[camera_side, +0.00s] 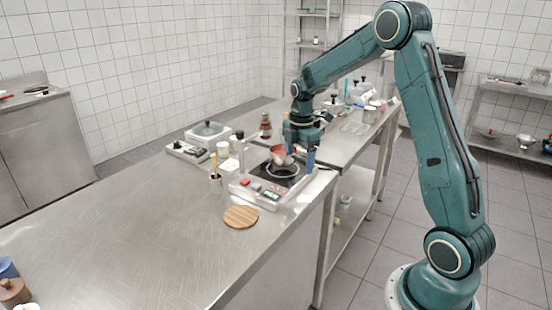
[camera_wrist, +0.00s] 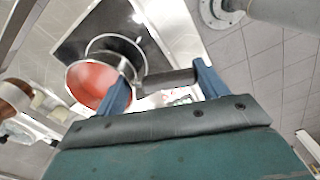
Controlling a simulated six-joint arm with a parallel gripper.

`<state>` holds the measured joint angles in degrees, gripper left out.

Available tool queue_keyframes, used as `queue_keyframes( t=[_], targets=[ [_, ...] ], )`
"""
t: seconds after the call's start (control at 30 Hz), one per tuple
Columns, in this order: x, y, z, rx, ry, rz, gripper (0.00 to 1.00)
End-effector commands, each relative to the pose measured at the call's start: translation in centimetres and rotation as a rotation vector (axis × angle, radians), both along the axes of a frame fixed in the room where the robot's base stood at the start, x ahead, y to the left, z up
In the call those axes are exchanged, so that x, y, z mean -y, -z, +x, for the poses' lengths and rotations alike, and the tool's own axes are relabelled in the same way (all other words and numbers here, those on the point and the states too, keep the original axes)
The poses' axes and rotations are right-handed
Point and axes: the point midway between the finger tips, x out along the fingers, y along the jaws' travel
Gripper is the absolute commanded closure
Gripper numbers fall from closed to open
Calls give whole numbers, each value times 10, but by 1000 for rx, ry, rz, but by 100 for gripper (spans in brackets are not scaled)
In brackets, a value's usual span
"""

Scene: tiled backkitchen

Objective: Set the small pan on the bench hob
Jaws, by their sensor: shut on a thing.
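The small pan, with a red inside, shows in the side view (camera_side: 281,152) and in the wrist view (camera_wrist: 91,84). My gripper (camera_side: 298,158) is shut on its dark handle, which lies between the two fingers in the wrist view (camera_wrist: 163,85). The pan hangs over the bench hob (camera_side: 247,190) and looks tilted. The hob has a black top with a pale ring (camera_side: 283,171), visible just below the pan. In the wrist view the ring (camera_wrist: 116,38) appears beyond the pan, partly covered by it. A gap seems to separate pan and ring.
A round wooden board (camera_side: 240,217) lies in front of the hob. Bottles and other items crowd the bench behind.

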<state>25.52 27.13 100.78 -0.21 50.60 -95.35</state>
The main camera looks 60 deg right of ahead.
Motion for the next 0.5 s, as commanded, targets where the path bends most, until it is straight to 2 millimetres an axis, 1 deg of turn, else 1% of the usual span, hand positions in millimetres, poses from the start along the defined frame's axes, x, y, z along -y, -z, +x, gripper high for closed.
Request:
queue_keyframes(
  t=[0.3, 0.5],
  targets=[
    [0, 17, 0, 1, 0, 0, 54],
    [0, 22, 0, 2, 0, -1, 54]
  ],
)
